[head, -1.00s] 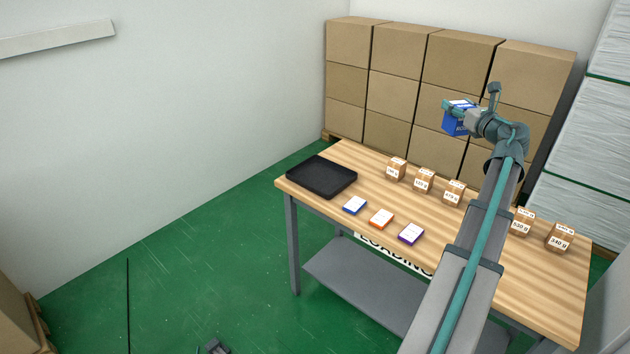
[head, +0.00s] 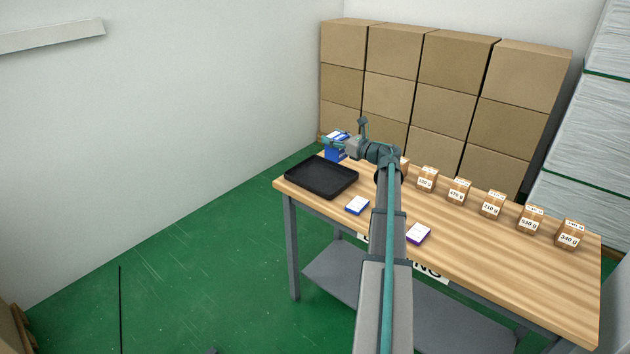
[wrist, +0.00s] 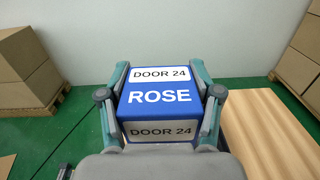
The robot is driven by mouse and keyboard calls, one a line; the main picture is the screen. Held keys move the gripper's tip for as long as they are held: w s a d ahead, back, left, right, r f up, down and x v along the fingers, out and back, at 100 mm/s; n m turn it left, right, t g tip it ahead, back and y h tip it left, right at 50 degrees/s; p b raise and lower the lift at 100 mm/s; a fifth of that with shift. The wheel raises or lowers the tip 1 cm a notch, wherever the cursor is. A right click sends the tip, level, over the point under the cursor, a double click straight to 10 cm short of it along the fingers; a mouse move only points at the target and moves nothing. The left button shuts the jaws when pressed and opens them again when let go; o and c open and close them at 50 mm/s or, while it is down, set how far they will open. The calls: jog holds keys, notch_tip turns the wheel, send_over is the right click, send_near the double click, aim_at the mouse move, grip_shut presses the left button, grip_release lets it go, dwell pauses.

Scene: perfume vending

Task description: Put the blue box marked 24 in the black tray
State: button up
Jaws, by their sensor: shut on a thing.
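The blue box (wrist: 160,97) fills the middle of the wrist view, with white labels reading "DOOR 24" and the word "ROSE". My gripper (head: 334,142) is shut on it, one finger on each side. In the head view the blue box (head: 335,155) is held up near the far left end of the table, at the back edge of the black tray (head: 320,178) as pictured. The tray is empty and lies flat on the table's left end. Whether the box is over the tray or behind it is hard to tell.
The wooden table (head: 470,250) bears a row of small brown boxes (head: 459,191) with gram labels along its back. Stacked cartons (head: 450,90) stand behind.

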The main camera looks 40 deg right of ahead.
jog(key=shift+y, duration=0.3)
jog(key=w+f+p, duration=0.1)
jog(key=w+f, duration=0.3)
jog(key=w, duration=0.1)
jog(key=w+f+p, duration=0.2)
jog(key=w+f, duration=0.3)
jog(key=w+f+p, duration=0.2)
jog(key=w+f, duration=0.3)
jog(key=shift+w+d, duration=0.1)
jog(key=shift+w, duration=0.25)
jog(key=shift+f, duration=0.2)
jog(key=shift+f, duration=0.15)
jog(key=o, duration=1.3)
jog(key=shift+o, duration=0.2)
